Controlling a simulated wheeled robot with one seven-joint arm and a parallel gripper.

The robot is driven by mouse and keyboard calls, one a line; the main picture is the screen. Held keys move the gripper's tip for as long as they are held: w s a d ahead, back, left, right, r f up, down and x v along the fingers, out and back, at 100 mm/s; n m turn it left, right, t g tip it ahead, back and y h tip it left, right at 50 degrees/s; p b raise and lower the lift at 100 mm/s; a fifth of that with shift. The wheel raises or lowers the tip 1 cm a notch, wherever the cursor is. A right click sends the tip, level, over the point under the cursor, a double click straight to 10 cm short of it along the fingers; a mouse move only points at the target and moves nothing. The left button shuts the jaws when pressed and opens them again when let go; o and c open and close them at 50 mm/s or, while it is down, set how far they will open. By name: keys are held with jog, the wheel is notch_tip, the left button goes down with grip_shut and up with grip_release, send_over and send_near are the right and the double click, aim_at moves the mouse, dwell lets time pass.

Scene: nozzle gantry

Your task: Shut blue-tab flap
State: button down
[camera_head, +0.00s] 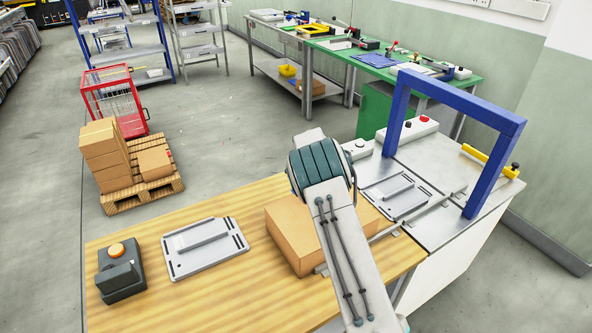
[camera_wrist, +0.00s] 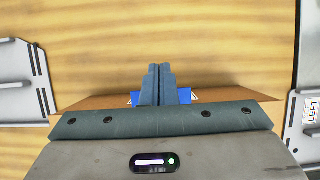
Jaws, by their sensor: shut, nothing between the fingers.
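A brown cardboard box (camera_head: 292,238) stands on the wooden table, partly hidden behind my arm. In the wrist view, a narrow brown cardboard strip (camera_wrist: 240,95) shows on both sides of my fingers. A blue patch (camera_wrist: 184,96), seemingly the blue tab, peeks out on either side behind the fingers, with pale marks beside it. My gripper (camera_wrist: 160,70) is shut and empty, in front of the blue patch. I cannot tell whether the fingers touch the cardboard, or the flap's angle. The gripper's fingertips are not visible in the head view.
A grey plate (camera_head: 205,246) and a dark box with an orange button (camera_head: 121,270) lie left on the table (camera_head: 205,300). Right of the cardboard box, a blue gantry frame (camera_head: 455,95) stands over a white bench with another grey plate (camera_head: 398,195). The wood between is clear.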

jog(key=shift+w+a+r, duration=1.5)
jog(key=shift+w+r, duration=1.6)
jog(key=shift+r, duration=2.55)
jog(key=s+d+r+n, duration=0.8)
jog(key=s+d+r, duration=0.3)
jog(key=s+r, duration=0.3)
jog(key=s+d+r+n+b, duration=0.15)
jog(key=s+n, duration=0.45)
jog(key=s, duration=0.6)
jog(key=s+d+r+n, duration=0.1)
jog(key=s+r+n, duration=0.2)
jog(key=s+n, duration=0.65)
jog(key=s+f+n+h, duration=0.1)
jog(key=s+f+n, duration=0.2)
jog(key=s, duration=0.7)
jog(key=s+f+n+h, duration=0.1)
jog(key=s+f+n, duration=0.3)
jog(key=s, duration=0.6)
jog(key=shift+d+g+b, duration=0.15)
jog(key=shift+g+b, duration=0.15)
jog(key=shift+b, duration=0.05)
